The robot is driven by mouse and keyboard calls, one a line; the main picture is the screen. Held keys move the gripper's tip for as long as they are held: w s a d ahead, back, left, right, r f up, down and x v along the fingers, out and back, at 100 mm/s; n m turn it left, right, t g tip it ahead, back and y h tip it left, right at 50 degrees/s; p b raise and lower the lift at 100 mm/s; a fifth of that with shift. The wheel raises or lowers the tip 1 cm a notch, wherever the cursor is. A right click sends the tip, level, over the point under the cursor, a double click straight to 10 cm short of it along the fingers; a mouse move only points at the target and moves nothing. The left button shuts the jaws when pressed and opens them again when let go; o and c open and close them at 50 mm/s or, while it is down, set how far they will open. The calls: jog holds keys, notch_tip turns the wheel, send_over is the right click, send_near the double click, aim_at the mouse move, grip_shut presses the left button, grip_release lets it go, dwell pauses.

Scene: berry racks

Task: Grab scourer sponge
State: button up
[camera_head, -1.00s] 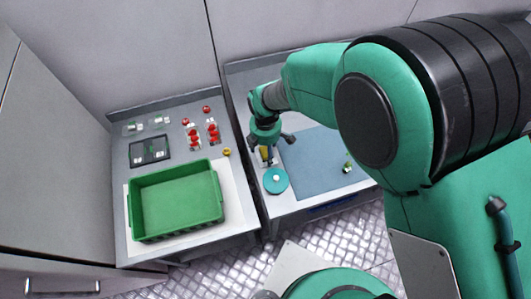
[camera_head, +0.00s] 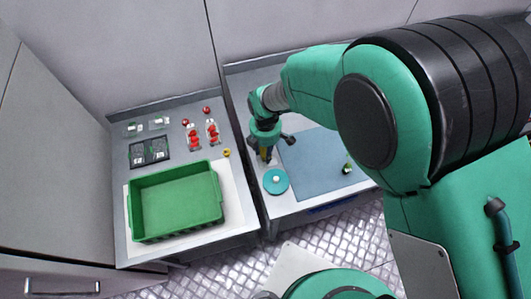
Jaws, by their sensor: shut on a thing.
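My gripper (camera_head: 266,158) points down at the left edge of the right-hand counter, beside the blue mat. It is shut on a small yellow thing, which I take to be the scourer sponge (camera_head: 264,153). Only a sliver of the sponge shows between the dark fingers; the rest is hidden by the gripper. I cannot tell whether the sponge still touches the counter.
A teal round lid (camera_head: 276,182) with a pale knob lies just in front of my gripper. A blue-grey mat (camera_head: 318,165) lies to the right. A green crate (camera_head: 176,232), red berry packs (camera_head: 212,133) and a black tray (camera_head: 149,152) are on the left counter.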

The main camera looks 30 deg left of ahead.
aim_at(265, 152)
notch_tip(265, 152, up, 10)
jog(key=p, duration=0.1)
dwell(0.7)
